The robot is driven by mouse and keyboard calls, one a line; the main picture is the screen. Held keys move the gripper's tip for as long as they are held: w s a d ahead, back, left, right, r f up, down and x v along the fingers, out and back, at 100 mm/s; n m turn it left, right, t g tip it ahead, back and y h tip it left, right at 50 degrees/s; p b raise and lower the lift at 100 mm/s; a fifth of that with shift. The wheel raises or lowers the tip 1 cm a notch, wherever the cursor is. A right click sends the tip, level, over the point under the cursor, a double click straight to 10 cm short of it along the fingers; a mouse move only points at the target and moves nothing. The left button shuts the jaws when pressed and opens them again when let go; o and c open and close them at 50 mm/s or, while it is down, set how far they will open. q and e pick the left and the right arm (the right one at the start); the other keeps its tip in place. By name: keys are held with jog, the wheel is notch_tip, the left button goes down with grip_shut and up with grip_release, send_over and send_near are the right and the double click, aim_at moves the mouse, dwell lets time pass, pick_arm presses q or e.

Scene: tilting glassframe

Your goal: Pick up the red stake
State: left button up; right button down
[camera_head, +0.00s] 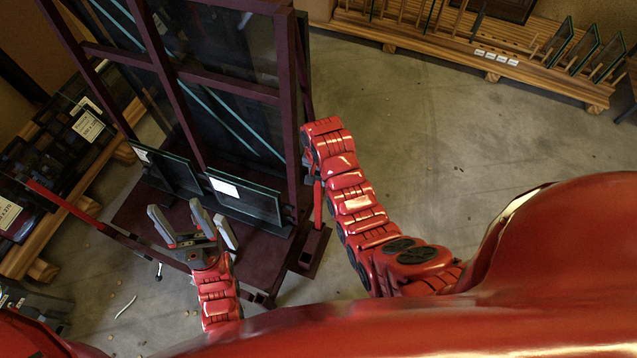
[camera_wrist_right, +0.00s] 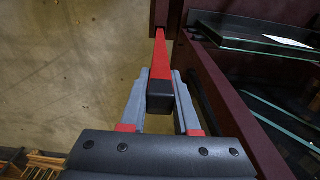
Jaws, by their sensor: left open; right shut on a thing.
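The red stake (camera_wrist_right: 160,58) is a red bar with a black end. In the right wrist view my right gripper (camera_wrist_right: 158,82) is shut on it near the black end, one finger on each side. In the head view the stake (camera_head: 318,205) stands at the right side of the dark red frame, just below my right gripper (camera_head: 312,176), whose fingers are mostly hidden by my arm. The stake's far end meets the frame's base. My left gripper (camera_head: 187,224) is open and empty, in front of the glass panes.
The dark red frame (camera_head: 165,75) holds glass panes (camera_head: 250,200). A similar red bar (camera_head: 52,197) sticks out at its left. Wooden racks stand at the left (camera_head: 75,205) and back right (camera_head: 470,55). The concrete floor right of the frame is clear.

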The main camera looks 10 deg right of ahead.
aim_at(318, 173)
notch_tip(318, 173, up, 4)
jog(key=shift+w+f, duration=0.1)
jog(key=shift+f, duration=0.15)
notch_tip(318, 173, up, 10)
jog(key=p, duration=0.9)
jog(key=shift+f, duration=0.15)
jog(key=shift+r+p, duration=0.8)
jog(key=shift+r, duration=0.1)
